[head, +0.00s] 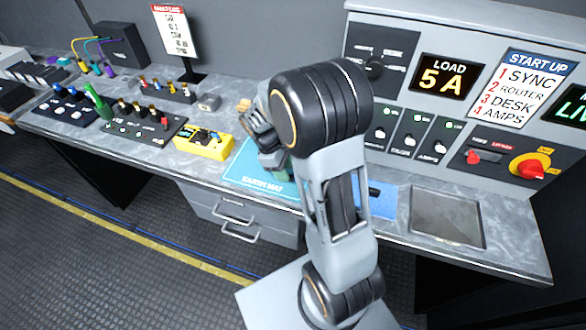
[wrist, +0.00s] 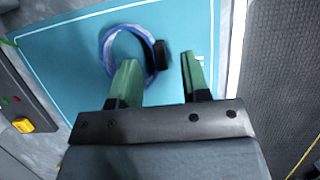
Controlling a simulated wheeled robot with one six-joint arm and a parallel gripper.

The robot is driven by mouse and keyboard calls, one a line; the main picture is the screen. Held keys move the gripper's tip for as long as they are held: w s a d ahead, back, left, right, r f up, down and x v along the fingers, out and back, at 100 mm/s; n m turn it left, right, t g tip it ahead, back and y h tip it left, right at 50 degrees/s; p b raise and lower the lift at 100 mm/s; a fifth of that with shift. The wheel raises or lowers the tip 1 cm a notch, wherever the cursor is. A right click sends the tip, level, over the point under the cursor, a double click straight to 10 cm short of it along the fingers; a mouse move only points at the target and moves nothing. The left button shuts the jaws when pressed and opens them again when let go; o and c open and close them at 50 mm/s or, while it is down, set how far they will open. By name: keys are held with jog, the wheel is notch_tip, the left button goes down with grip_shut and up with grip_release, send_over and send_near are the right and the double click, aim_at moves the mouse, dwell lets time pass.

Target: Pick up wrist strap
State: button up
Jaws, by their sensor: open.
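The wrist strap (wrist: 104,48) is a blue-violet loop with a black block (wrist: 161,54) on one side. It lies on the teal earth mat (wrist: 65,60), which also shows in the head view (head: 240,176). My gripper (wrist: 157,62) has two green fingers, apart and with nothing gripped between them. In the wrist view the left finger overlaps the loop's near part, and the black block appears between and beyond the fingertips. Whether the fingers touch the strap, I cannot tell. In the head view my arm hides the strap and most of the gripper.
A yellow box (head: 203,141) with knobs sits left of the mat. Switch panels (head: 143,122) and a green upright item (head: 97,101) stand farther left. A blue pad (head: 382,201) and a recessed tray (head: 447,217) lie to the right. An upright control panel rises behind.

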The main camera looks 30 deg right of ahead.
jog(key=shift+x, duration=1.1)
grip_shut()
